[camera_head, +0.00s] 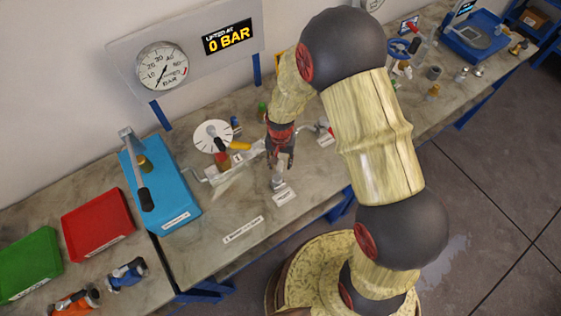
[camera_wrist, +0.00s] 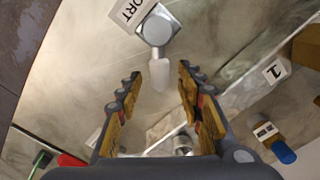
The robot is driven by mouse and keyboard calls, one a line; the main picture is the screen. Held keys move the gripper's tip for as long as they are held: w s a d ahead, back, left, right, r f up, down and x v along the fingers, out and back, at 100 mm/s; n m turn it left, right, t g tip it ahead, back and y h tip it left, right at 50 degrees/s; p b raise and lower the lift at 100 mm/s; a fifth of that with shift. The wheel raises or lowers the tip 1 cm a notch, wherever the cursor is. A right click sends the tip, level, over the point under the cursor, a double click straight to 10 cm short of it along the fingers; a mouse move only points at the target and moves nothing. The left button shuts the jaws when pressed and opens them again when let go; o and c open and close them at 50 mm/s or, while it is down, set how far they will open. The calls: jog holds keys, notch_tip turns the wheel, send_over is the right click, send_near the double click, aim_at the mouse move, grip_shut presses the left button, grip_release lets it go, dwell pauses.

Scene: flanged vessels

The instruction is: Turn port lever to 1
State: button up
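The port lever has a square grey hub (camera_wrist: 158,27) and a short pale handle (camera_wrist: 160,72). In the wrist view the handle points down toward my gripper (camera_wrist: 158,84). My gripper is open, with one finger on each side of the handle's tip and visible gaps. In the head view my gripper (camera_head: 281,163) points down just behind the lever (camera_head: 278,184), which is partly hidden. The PORT label (camera_wrist: 131,11) lies beside the hub. The label 1 (camera_wrist: 272,71) is to the right in the wrist view and to the lever's left in the head view (camera_head: 238,158).
A gauge (camera_head: 162,66) and a 0 BAR display (camera_head: 229,37) stand on a panel behind. A white dial disc (camera_head: 213,136), a blue device (camera_head: 160,187), a red tray (camera_head: 97,219) and a green tray (camera_head: 29,263) are left. A blue-ended fitting (camera_wrist: 275,144) is near my right finger.

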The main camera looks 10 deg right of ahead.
jog(key=shift+c, duration=1.1)
grip_shut()
